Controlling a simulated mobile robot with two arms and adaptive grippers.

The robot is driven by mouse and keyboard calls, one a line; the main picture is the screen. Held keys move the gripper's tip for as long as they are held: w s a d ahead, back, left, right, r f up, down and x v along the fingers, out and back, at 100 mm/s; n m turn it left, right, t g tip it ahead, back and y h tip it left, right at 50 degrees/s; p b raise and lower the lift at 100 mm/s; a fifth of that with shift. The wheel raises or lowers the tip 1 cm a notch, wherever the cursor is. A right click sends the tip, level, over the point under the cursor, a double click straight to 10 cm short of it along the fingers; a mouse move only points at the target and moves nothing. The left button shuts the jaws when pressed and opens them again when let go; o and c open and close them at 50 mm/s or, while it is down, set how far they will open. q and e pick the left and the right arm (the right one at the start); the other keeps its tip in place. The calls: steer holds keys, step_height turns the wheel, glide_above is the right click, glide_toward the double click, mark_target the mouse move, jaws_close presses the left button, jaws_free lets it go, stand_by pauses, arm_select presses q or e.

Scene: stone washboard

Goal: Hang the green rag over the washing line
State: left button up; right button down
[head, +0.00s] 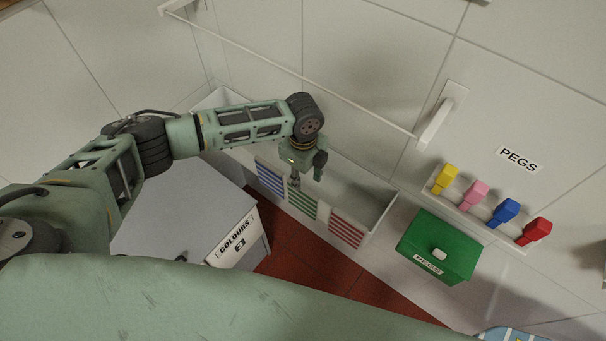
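The green striped rag (302,204) hangs over the front edge of the white trough (377,215), between a blue striped rag (270,177) and a red striped rag (346,229). My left gripper (306,176) points down just above the green rag's top edge. Its fingers are small and partly overlap the trough, so I cannot tell whether they touch the rag or how far apart they are. The washing line (300,77) runs along the wall behind, from a bracket at the upper left to a white bracket (441,116) at the right. My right gripper is not in view.
A white peg shelf (473,217) with coloured pegs is on the wall at the right. A green peg box (437,247) stands below it. A grey cabinet labelled COLOURS (165,229) stands left of the trough. Red floor (300,250) shows between.

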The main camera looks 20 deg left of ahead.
mark_target(303, 188)
arm_select(q)
steer(key=shift+f+b, duration=1.25)
steer(key=shift+f, duration=0.35)
steer(key=shift+f+b, duration=1.5)
steer(key=shift+f, duration=1.3)
jaws_close()
steer(key=shift+r, duration=0.1)
